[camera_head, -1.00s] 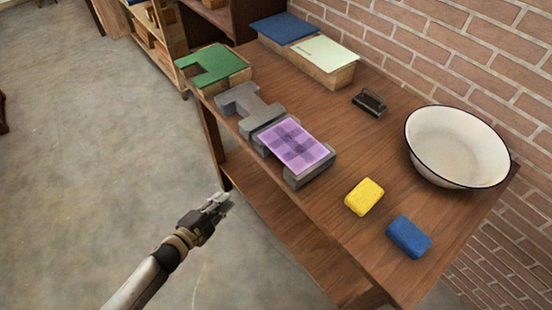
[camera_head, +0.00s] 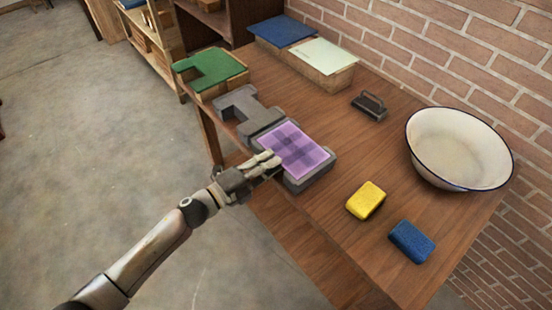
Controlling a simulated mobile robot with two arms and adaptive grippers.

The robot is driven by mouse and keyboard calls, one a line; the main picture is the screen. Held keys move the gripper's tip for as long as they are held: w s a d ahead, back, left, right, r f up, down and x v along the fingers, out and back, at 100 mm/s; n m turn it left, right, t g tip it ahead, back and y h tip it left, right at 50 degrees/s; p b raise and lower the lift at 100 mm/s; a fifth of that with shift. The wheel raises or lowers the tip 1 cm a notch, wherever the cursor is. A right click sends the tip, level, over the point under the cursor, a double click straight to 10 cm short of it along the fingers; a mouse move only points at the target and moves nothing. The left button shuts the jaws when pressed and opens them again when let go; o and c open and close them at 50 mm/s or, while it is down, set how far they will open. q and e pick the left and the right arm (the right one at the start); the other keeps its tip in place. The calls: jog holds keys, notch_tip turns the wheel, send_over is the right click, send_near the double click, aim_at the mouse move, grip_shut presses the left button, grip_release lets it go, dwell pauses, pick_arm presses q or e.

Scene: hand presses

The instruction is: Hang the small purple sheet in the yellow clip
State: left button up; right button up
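The small purple sheet (camera_head: 296,150) lies flat on a grey press block on the wooden table, partly over its edges. My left gripper (camera_head: 272,162) is at the left edge of the sheet, in front of the block. Its fingers point toward the sheet. I cannot tell whether they touch it or how far apart they are. My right gripper is not in view. No yellow clip shows in this view.
Grey press blocks (camera_head: 235,104) and a green-topped block (camera_head: 212,72) stand along the front edge. A yellow sponge (camera_head: 366,200), a blue sponge (camera_head: 411,241), a white basin (camera_head: 459,150) and a dark-handled tool (camera_head: 369,106) are to the right. Sheets on blocks (camera_head: 322,57) stand behind.

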aim_at(293, 148)
pick_arm(q)
jog(key=shift+x, duration=1.15)
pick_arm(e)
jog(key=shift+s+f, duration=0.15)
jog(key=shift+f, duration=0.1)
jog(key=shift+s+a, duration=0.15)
pick_arm(q)
jog(key=shift+c, duration=0.6)
grip_shut()
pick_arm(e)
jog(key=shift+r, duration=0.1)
